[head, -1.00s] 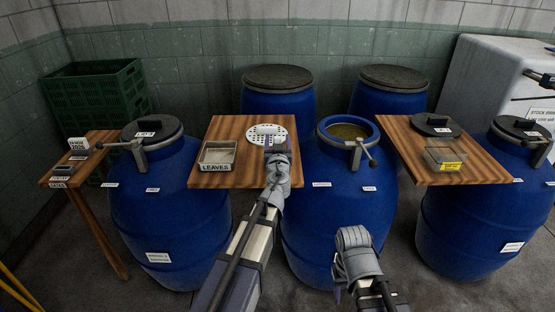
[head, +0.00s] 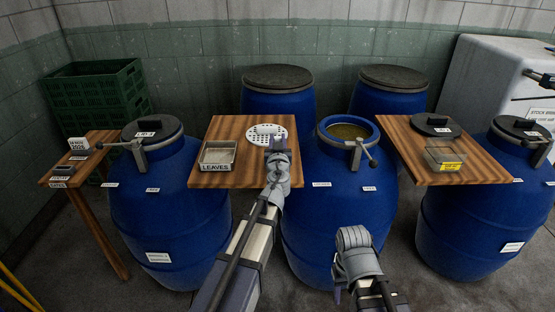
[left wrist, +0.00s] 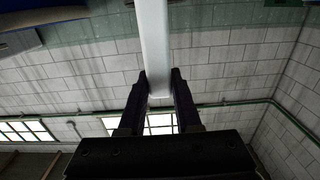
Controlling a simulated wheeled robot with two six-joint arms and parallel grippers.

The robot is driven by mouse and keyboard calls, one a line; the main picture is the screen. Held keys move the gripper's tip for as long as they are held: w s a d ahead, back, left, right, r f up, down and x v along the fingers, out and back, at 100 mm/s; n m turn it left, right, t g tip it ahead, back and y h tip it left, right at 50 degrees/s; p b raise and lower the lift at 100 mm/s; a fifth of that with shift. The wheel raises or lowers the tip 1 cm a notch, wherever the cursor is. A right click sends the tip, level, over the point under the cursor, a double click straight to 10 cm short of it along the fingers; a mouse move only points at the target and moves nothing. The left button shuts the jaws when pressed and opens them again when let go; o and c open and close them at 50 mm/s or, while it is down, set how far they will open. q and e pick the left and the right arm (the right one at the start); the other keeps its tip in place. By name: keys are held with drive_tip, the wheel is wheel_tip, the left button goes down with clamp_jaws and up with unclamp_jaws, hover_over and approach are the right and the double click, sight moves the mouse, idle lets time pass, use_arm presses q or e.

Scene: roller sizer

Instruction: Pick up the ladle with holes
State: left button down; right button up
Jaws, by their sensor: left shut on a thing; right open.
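The ladle with holes shows in the head view as a white perforated disc (head: 266,131) over the back right of the middle wooden board (head: 230,135). My left gripper (head: 278,148) is just in front of the disc and partly covers it. In the left wrist view the pale ladle handle (left wrist: 154,45) runs between the two dark fingers of my left gripper (left wrist: 160,88), which is shut on it. Whether the disc touches the board is hard to tell. My right gripper (head: 338,291) is low in front of the middle blue barrel, open, its fingers mostly hidden.
An open blue barrel (head: 310,230) with brownish contents stands right of the board. A box labelled LEAVES (head: 217,155) sits on the board's left. Lidded blue barrels stand on both sides. Another board (head: 480,172) holds a black lid (head: 435,125) and a clear box (head: 443,154).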

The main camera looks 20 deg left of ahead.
idle(0.3)
use_arm(q)
wheel_tip(320, 180, up, 10)
drive_tip(key=p, duration=1)
